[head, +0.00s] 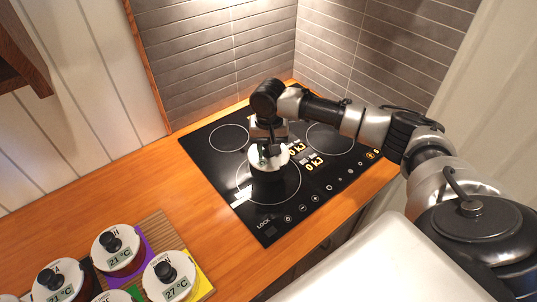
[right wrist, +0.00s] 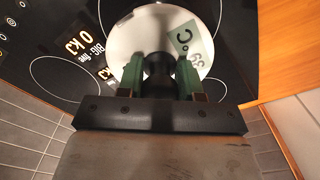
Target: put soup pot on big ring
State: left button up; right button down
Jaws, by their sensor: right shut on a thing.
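The held pot (head: 262,161) has a white lid and a black knob. It is over the big ring (head: 299,189) of the black cooktop, near the ring's far part. I cannot tell whether it touches the glass. My right gripper (head: 269,149) is shut on the lid knob from above. In the right wrist view the green fingertips (right wrist: 160,76) pinch the knob, and the white lid (right wrist: 140,36) carries a temperature label. My left gripper is not in view.
Several more lidded pots (head: 118,250) stand at the lower left on coloured mats, beside a slatted wooden board (head: 158,229). Other rings (head: 229,138) on the cooktop (head: 205,160) are empty. A tiled wall (head: 220,50) closes the back.

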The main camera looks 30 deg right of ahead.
aim_at(269, 156)
jog(key=shift+f, duration=0.25)
notch_tip(269, 156, down, 2)
jog(key=shift+f+p, duration=0.2)
jog(key=shift+p, duration=0.4)
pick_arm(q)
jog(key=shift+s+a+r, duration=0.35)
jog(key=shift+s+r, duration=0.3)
pick_arm(e)
jog(key=shift+f, duration=0.6)
jog(key=c, duration=0.7)
grip_release()
jog(key=shift+f, duration=0.15)
jog(key=shift+c, duration=0.2)
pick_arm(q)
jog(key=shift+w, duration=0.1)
pick_arm(e)
notch_tip(269, 156, up, 11)
jog(key=b, duration=0.2)
jog(key=shift+b, duration=0.4)
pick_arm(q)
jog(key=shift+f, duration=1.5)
pick_arm(e)
jog(key=shift+r, duration=0.7)
